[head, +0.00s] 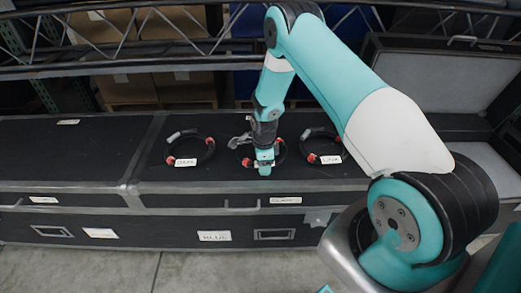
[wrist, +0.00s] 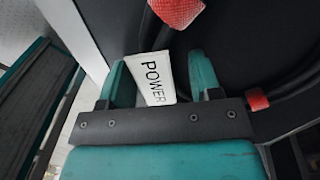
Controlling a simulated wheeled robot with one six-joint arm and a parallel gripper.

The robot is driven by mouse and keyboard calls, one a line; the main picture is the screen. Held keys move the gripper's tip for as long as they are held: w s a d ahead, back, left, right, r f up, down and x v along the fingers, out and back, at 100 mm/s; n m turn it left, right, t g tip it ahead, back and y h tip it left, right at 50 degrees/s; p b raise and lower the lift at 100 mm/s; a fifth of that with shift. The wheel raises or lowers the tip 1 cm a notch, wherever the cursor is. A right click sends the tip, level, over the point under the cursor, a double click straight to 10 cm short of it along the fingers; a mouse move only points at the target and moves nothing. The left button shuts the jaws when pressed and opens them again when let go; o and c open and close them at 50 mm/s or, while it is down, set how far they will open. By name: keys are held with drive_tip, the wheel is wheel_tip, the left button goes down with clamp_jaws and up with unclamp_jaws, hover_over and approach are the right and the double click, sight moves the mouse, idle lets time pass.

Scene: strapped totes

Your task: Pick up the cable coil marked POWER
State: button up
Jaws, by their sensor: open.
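The POWER coil is a black cable ring with red pieces on it, in the middle of the three coils on the black case (head: 110,150). Its red part (wrist: 178,10) and white POWER tag (wrist: 156,80) show in the wrist view. In the head view the coil (head: 282,151) is partly hidden by my gripper (head: 264,168), which is above its front part. In the wrist view my gripper's two teal fingers (wrist: 160,76) are apart, with the tag showing between them. I cannot tell whether they touch the cable.
One tagged coil (head: 190,150) lies to the left and another (head: 322,146) to the right, both close to the middle one. The case top is clear at the left. An open case (head: 440,75) stands at the right, and a metal truss (head: 120,55) runs behind.

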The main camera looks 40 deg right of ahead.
clamp_jaws()
